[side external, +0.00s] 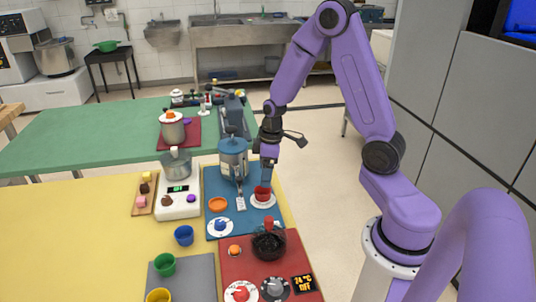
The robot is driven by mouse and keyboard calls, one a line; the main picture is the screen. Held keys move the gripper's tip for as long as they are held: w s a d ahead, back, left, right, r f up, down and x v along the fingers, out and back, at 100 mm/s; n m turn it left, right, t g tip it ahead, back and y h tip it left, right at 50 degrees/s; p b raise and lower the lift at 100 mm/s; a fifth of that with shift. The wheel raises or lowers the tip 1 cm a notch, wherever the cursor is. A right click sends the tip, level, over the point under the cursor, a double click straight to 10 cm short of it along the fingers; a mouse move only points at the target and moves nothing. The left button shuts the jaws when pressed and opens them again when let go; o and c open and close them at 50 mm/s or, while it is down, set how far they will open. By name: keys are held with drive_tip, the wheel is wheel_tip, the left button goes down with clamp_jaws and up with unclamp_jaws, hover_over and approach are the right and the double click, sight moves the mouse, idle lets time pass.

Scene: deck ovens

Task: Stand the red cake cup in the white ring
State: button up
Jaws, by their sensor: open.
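The red cake cup (263,192) is at the right side of the blue mat, and a white ring (264,206) shows around its lower part. The cup looks upright; whether its base rests flat inside the ring is too small to tell. My gripper (267,181) points down right at the cup's top, with its fingers open. The fingertips overlap the cup's upper edge in this view, so I cannot tell whether they touch it.
An orange disc (218,205) and a white plate with a blue piece (220,227) lie on the blue mat. A dark bowl (268,246) stands in front on the red mat.

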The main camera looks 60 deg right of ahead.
drive_tip(key=s+a+r+n, duration=0.1)
drive_tip(key=s+a+r, duration=0.3)
drive_tip(key=a+r, duration=0.3)
drive_tip(key=s+a+r+n, duration=0.2)
drive_tip(key=s+a, duration=0.1)
drive_tip(key=s, duration=0.7)
drive_tip(key=s+a+r+n+g, duration=0.1)
drive_tip(key=s+a+r+n, duration=0.1)
drive_tip(key=s, duration=0.7)
drive_tip(key=shift+s+a+r+n, duration=0.35)
drive_tip(key=shift+a+r, duration=0.35)
drive_tip(key=shift+a, duration=0.55)
